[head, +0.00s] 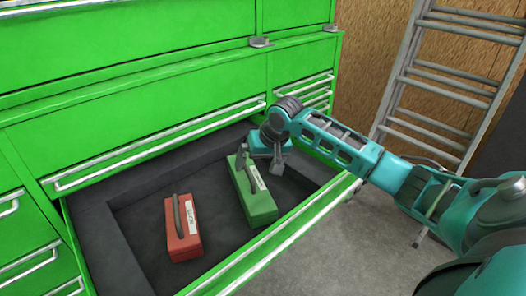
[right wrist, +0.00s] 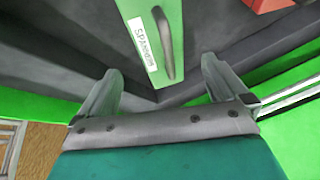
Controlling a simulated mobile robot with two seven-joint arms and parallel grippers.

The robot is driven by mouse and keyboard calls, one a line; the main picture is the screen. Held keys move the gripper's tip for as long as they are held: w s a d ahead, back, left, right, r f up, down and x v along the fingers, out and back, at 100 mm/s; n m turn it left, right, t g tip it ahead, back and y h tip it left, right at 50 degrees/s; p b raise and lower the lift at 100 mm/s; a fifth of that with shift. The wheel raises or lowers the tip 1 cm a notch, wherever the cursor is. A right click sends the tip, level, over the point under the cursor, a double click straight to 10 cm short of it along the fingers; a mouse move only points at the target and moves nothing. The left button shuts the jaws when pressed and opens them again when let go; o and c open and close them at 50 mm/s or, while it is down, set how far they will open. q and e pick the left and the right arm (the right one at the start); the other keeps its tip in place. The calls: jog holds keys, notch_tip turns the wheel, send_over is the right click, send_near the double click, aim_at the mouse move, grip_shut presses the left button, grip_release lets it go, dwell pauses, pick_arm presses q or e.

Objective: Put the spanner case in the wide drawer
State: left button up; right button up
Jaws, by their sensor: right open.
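The green spanner case (head: 262,205) lies inside the open wide drawer (head: 290,232), right of its middle. It has a dark handle and a white label; the label reads as spanner in the right wrist view, where the case (right wrist: 187,70) shows in part. My right gripper (head: 263,164) is over the far end of the case, open. In the right wrist view its two fingers (right wrist: 160,72) stand apart, with the case's end between and beyond them. I cannot tell whether they touch it. My left gripper is not in view.
A red case (head: 183,235) with a dark handle lies in the drawer, left of the green case. The green cabinet (head: 150,110) rises behind, with closed drawers at left and right. A ladder (head: 445,85) leans at the right. Dark drawer floor is free between the cases.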

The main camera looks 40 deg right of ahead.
jog(key=v, duration=0.4)
jog(key=shift+r, duration=0.1)
jog(key=shift+s, duration=0.15)
dwell(0.3)
